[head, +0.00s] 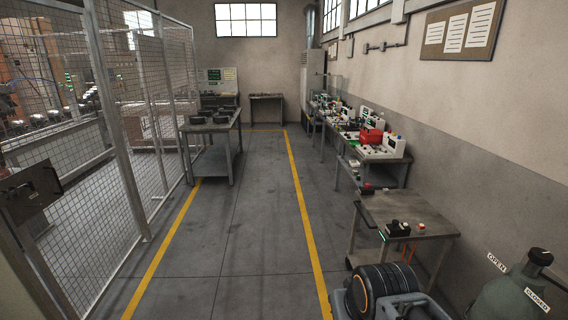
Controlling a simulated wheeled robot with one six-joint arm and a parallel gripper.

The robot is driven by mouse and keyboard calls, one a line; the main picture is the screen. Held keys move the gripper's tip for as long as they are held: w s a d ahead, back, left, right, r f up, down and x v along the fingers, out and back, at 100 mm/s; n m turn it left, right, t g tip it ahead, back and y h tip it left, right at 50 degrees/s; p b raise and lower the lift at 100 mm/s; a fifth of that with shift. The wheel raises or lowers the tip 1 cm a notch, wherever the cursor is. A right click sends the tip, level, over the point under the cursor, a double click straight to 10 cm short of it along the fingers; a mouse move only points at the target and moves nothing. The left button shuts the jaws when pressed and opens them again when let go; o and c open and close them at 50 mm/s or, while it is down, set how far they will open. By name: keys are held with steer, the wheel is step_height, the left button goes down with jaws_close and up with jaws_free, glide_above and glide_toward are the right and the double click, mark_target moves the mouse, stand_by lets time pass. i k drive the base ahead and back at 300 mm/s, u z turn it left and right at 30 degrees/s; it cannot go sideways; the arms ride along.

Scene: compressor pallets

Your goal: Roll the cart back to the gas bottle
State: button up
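The gas bottle (508,296) is a grey-green cylinder at the lower right corner of the head view, close to the right wall. Its dark valve knob is on top. Tags reading OPEN and CLOSED show beside it. Its lower part is cut off by the frame edge. A black ribbed, grey-cased part with an orange ring, probably my arm, shows at the bottom just left of the bottle. My gripper cannot be made out.
A small metal table (430,222) with a black device stands right of the aisle. Benches with equipment (385,148) line the right wall. A work table (212,126) stands at the left near the mesh fence (150,95). The floor between the yellow lines (305,230) is clear.

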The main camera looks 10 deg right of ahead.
mark_target(385, 205)
steer(key=z, duration=0.05)
steer(key=i, duration=3.05)
